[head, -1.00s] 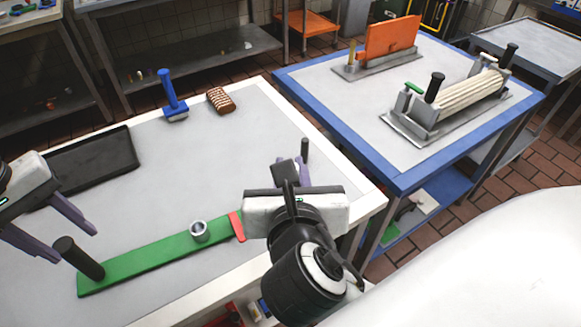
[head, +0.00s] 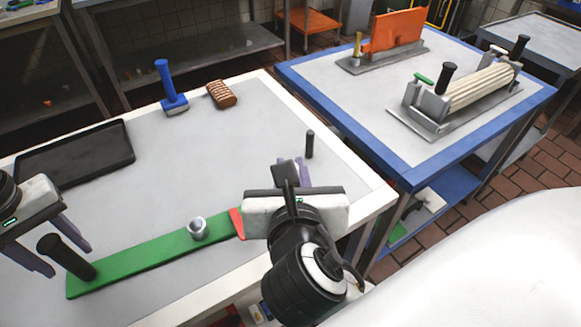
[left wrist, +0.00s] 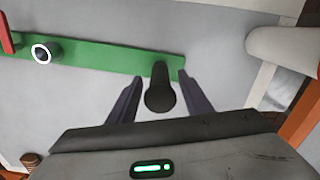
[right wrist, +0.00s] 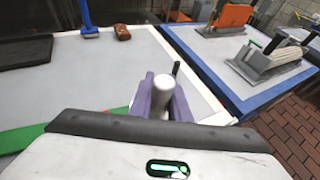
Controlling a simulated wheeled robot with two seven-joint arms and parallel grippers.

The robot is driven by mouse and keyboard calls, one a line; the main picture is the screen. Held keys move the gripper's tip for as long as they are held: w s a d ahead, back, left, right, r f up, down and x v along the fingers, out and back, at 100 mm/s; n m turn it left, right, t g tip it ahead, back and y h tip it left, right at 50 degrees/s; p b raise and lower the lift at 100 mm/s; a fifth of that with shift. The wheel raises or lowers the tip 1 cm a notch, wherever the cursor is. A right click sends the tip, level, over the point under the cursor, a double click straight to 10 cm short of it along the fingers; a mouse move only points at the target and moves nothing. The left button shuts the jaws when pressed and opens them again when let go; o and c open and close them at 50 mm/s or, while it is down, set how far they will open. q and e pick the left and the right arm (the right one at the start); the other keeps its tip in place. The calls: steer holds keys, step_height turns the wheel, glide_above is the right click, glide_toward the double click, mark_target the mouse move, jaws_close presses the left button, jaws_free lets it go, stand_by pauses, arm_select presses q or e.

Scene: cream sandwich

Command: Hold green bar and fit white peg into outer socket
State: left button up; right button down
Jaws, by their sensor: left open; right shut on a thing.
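The green bar (head: 150,257) lies flat on the table, with an upright black handle (head: 67,258) at its left end, a red piece (head: 237,223) at its right end and a round grey-white socket (head: 198,229) between. My left gripper (head: 70,259) is open at the handle. In the left wrist view its fingers (left wrist: 159,79) stand either side of the black handle (left wrist: 160,95), with gaps. The socket shows there as a white ring (left wrist: 41,53). My right gripper (right wrist: 161,90) is shut on the white peg (right wrist: 163,84). The peg's lower end is hidden.
A dark tray (head: 75,156), a blue-handled tool (head: 170,90) and a striped brown block (head: 221,95) sit at the back of the table. A thin dark post (head: 310,143) stands near the right edge. A blue-edged table (head: 345,100) with fixtures stands further right.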

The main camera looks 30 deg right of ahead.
arm_select(q)
steer(key=shift+f+b, duration=0.5)
steer(key=shift+f, duration=1)
steer(key=shift+c, duration=0.5)
jaws_close()
steer(key=shift+o, duration=0.5)
jaws_free()
jaws_close()
